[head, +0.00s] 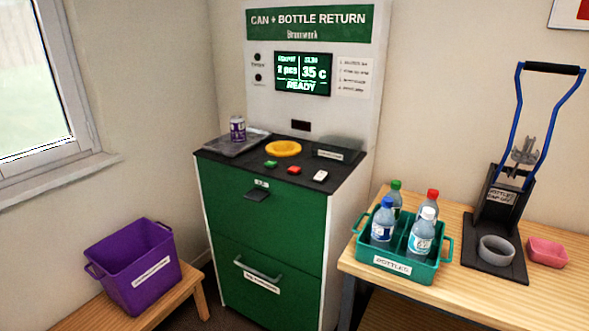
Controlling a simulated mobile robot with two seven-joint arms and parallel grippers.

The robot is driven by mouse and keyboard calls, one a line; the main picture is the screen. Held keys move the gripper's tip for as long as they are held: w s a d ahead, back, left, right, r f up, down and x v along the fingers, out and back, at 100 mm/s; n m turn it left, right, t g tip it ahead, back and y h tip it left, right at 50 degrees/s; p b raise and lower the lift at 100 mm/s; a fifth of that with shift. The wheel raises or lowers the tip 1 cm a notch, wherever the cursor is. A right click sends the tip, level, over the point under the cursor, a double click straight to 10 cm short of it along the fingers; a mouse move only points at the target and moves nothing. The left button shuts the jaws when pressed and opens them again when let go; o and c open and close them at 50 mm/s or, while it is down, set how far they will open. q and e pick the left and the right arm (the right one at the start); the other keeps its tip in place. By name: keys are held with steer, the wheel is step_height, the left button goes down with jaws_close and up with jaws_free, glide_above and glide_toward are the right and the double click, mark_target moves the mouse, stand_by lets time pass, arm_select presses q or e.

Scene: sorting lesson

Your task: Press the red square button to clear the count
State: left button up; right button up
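The red square button (294,170) sits on the dark top of the green and white return machine (262,225). It lies between a green button (271,164) on its left and a white button (320,176) on its right. The machine's screen (302,74) is lit and appears to read 2 pcs, 35 c and READY. Neither of my grippers is in view, and nothing covers the red button.
A yellow ring (283,148) lies behind the buttons. A purple can (238,129) stands on a grey tray (222,147) to the left. A teal bottle crate (393,270) and a blue-handled crusher (500,195) stand on the right table. A purple bin (130,262) sits lower left.

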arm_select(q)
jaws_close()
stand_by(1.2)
